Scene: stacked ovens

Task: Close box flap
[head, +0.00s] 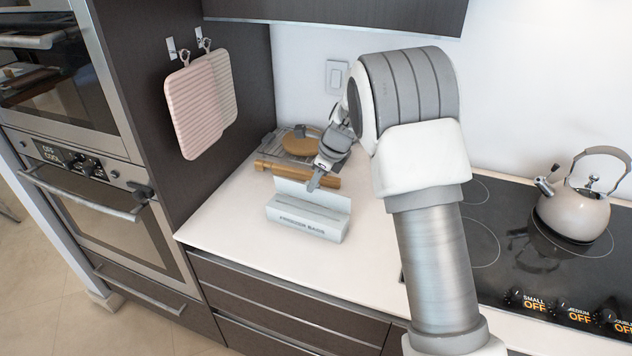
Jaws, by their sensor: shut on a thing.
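A pale freezer bags box (305,220) sits on the white counter, its front lettering facing me. Its flap (330,199) stands raised along the back edge of the box. My gripper (314,186) comes down from behind and above and is shut on the flap near the middle of its top edge. The fingertips are small in the head view, and part of the grip is hard to make out.
A wooden board and rack (296,150) lie behind the box. A kettle (575,212) stands on the black cooktop (490,240) at right. Stacked ovens (110,190) and hanging pot holders (195,108) are at left. The counter (225,225) left of the box is clear.

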